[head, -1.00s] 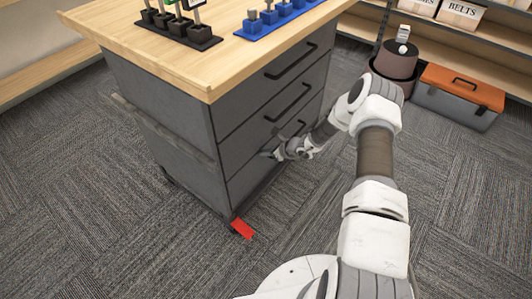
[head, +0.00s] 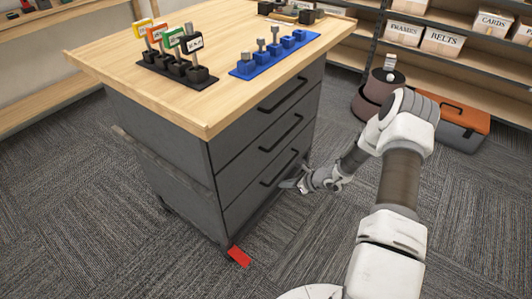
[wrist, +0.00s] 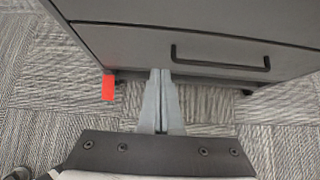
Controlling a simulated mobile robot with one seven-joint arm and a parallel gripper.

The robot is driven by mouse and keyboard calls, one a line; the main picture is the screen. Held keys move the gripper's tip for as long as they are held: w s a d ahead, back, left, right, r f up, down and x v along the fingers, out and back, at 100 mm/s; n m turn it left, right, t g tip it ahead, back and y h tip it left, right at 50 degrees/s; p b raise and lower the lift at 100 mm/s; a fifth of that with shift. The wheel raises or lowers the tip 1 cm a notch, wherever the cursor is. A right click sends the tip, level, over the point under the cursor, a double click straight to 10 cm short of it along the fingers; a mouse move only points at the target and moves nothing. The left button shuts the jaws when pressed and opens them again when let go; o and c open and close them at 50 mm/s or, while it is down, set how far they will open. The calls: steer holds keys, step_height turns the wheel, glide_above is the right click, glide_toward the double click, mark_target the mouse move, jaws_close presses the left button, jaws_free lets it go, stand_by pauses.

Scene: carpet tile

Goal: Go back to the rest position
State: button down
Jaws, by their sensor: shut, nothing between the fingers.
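My gripper (head: 292,184) is low in front of the grey drawer cabinet (head: 165,155), near its bottom drawer. In the wrist view its two fingers (wrist: 161,75) are together with nothing between them. Their tips point toward the cabinet's lower front, left of and below the bottom drawer's black handle (wrist: 220,57). I cannot tell whether the tips touch the cabinet. All the drawers look shut. My arm reaches forward and down along the right side of the head view.
A red piece (head: 239,256) sits at the cabinet's near bottom corner. The wooden top (head: 215,75) holds a black rack (head: 178,72) and a blue rack (head: 275,55). An orange-lidded toolbox (head: 455,120) and shelves stand at the right.

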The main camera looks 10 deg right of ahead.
steer(key=s+a+r+n+g, duration=0.1)
steer(key=s+a+r+n, duration=0.3)
steer(key=r, duration=0.6)
steer(key=a+r+n+g, duration=0.1)
steer(key=a+r+n, duration=0.1)
steer(key=r+n, duration=0.55)
steer(key=s+a+r+n+g, duration=0.1)
steer(key=s+a+r+n, duration=0.2)
steer(key=r, duration=0.9)
steer(key=s+d+r+n+t+h, duration=0.1)
steer(key=s+r+n+h, duration=0.2)
steer(key=s+r+n, duration=0.65)
steer(key=s+d+r+n+h, duration=0.1)
steer(key=s+r+n+h, duration=0.3)
steer(key=s, duration=1)
step_height(320, 180, up, 22)
steer(key=p, duration=2)
steer(key=shift+s+d+y, duration=0.2)
steer(key=shift+s+y, duration=0.05)
steer(key=shift+y, duration=0.05)
steer(key=shift+f, duration=0.1)
